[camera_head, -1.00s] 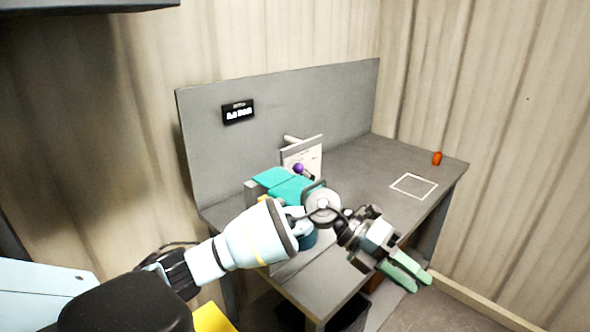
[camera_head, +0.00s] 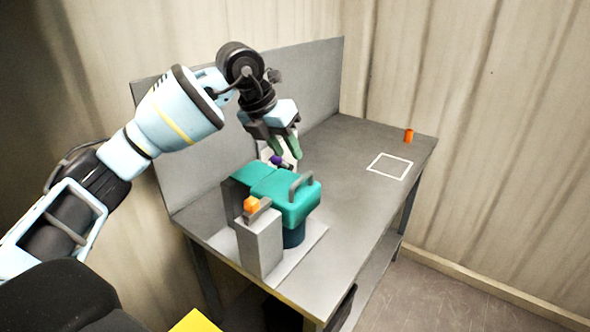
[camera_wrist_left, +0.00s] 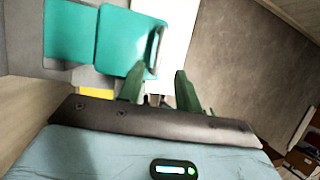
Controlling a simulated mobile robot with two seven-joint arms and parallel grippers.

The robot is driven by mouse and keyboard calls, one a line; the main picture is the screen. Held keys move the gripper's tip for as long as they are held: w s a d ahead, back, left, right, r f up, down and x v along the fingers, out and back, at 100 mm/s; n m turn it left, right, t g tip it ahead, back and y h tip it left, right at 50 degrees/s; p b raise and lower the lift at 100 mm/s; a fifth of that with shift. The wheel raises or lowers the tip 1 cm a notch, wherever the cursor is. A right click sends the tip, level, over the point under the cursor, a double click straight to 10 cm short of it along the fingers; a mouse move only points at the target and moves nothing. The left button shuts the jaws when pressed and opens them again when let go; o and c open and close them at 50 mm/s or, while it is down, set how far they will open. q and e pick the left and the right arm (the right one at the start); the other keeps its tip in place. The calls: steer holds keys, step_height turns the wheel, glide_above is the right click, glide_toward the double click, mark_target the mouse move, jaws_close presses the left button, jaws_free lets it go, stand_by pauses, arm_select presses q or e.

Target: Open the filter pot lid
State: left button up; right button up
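The filter pot stands on a light base plate (camera_head: 312,243) on the grey bench. Its teal lid (camera_head: 268,184) looks closed over the dark teal pot body (camera_head: 294,237), and a grey bar handle (camera_head: 299,186) rises at its right end. In the left wrist view the lid (camera_wrist_left: 118,42) and handle (camera_wrist_left: 156,48) are at upper left. My left gripper (camera_head: 288,154) hangs above and behind the lid, apart from the handle, in front of the purple knob (camera_head: 276,160). Its green fingers (camera_wrist_left: 160,88) are spread with nothing visible between them. My right gripper is not in view.
A grey block (camera_head: 260,243) with an orange piece (camera_head: 251,204) on top stands at the pot's front left. A grey back panel (camera_head: 318,75) rises behind. An orange cylinder (camera_head: 409,136) and a white square outline (camera_head: 390,166) are on the otherwise clear right side.

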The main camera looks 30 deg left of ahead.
arm_select(q)
steer(key=shift+x, duration=3.85)
jaws_close()
